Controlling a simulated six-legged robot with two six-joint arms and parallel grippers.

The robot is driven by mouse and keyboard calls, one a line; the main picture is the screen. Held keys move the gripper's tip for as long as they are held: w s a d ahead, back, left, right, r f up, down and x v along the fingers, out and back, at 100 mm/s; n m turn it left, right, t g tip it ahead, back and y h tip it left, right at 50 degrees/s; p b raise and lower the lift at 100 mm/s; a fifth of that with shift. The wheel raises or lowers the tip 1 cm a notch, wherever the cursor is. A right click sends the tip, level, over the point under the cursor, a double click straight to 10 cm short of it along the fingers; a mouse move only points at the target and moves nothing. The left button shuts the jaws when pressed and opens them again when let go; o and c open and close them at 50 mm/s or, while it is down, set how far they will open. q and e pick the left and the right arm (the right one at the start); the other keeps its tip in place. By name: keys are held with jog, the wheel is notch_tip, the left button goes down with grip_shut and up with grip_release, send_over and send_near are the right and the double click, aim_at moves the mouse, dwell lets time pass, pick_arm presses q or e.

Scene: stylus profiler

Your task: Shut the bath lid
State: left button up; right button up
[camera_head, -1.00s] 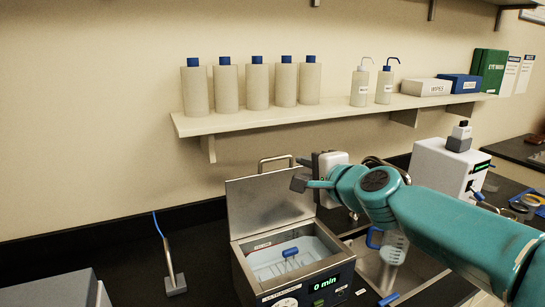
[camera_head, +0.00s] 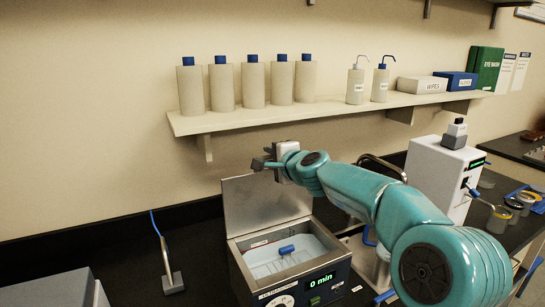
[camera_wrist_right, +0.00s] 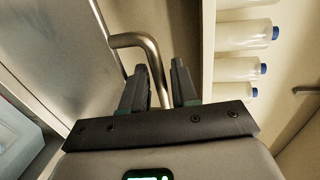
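The ultrasonic bath (camera_head: 290,278) stands on the dark bench, its display reading "0 min". Its metal lid (camera_head: 262,205) is raised upright at the back, so the basin is uncovered. A basket with a blue handle (camera_head: 287,250) sits inside the basin. My right gripper (camera_head: 262,163) is at the lid's top edge and hides the lid handle in the head view. In the right wrist view the bent lid handle (camera_wrist_right: 136,40) runs down into the gap between my right fingers (camera_wrist_right: 160,85). These fingers are apart, and I see no clear grip. My left gripper is not in view.
A wall shelf (camera_head: 300,116) with several bottles hangs above and behind the bath. A probe on a stand (camera_head: 171,275) is left of it. A sink tap (camera_head: 385,165) and a white instrument (camera_head: 440,175) are to the right.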

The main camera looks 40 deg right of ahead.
jog(key=shift+s+d, duration=0.1)
jog(key=shift+s, duration=0.15)
jog(key=shift+c, duration=0.3)
jog(key=shift+w, duration=0.1)
grip_shut()
jog(key=shift+w, duration=0.15)
jog(key=shift+f+b, duration=0.15)
jog(key=shift+b, duration=0.15)
